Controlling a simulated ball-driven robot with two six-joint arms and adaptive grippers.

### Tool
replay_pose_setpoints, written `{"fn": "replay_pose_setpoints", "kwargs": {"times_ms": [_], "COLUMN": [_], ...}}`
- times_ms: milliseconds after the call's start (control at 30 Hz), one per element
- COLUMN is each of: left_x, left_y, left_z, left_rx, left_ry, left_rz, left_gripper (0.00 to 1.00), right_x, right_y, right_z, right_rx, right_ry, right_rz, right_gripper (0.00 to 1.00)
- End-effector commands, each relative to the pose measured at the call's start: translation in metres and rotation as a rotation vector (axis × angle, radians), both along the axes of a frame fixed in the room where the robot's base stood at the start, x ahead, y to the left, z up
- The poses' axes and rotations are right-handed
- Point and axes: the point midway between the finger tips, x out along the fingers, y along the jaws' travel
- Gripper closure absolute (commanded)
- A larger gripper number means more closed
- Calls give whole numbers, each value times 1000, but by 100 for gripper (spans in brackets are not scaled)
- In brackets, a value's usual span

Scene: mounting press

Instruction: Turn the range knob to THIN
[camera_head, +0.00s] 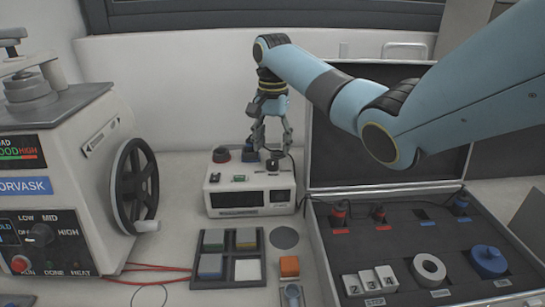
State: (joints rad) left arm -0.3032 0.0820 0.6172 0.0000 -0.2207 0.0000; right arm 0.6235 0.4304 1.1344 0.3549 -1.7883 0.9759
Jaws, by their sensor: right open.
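A white gauge box (252,190) with a dark front window stands on the bench at the middle. A small dark knob (272,165) sits on its top panel; I cannot read any THIN label, so I cannot tell which way a range knob points. My right gripper (272,148) reaches down from above the box, with its fingers apart and the tips close over the top near the dark knob. I cannot tell whether they touch it. The fingers partly cover the rear of the box. My left gripper is not in view.
The press (60,165) with its black handwheel (134,186) and LOW/MID/HIGH dial (40,235) stands left. A tray (228,255) of coloured blocks and an orange block (289,267) lie in front. An open case (400,215) takes up the right.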

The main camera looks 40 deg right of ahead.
Motion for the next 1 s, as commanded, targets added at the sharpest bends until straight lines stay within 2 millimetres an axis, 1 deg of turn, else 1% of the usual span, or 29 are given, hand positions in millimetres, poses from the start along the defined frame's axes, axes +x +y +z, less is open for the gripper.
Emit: {"fn": "replay_pose_setpoints", "kwargs": {"times_ms": [33, 100, 200, 300, 433, 633, 667, 1000], "left_x": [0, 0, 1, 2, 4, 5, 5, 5], "left_y": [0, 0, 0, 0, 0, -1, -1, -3], "left_z": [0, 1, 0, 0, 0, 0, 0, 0], "left_rx": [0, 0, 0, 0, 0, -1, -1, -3], "left_ry": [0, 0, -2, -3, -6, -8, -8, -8], "left_rz": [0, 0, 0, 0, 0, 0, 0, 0], "left_gripper": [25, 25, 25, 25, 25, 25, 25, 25], "right_x": [-1, -1, 0, 0, 0, 0, 0, 0], "right_y": [1, 1, 0, 0, 0, 0, 0, 0], "right_z": [-11, -23, -37, -45, -50, -50, -50, -49], "right_rx": [2, 1, 1, 1, 0, -1, -1, -1], "right_ry": [4, 4, 2, 1, 0, 0, 0, 0], "right_rz": [0, 1, 0, 0, 1, 1, 1, 1], "right_gripper": [45, 45, 45, 45, 45, 45, 47, 92]}}
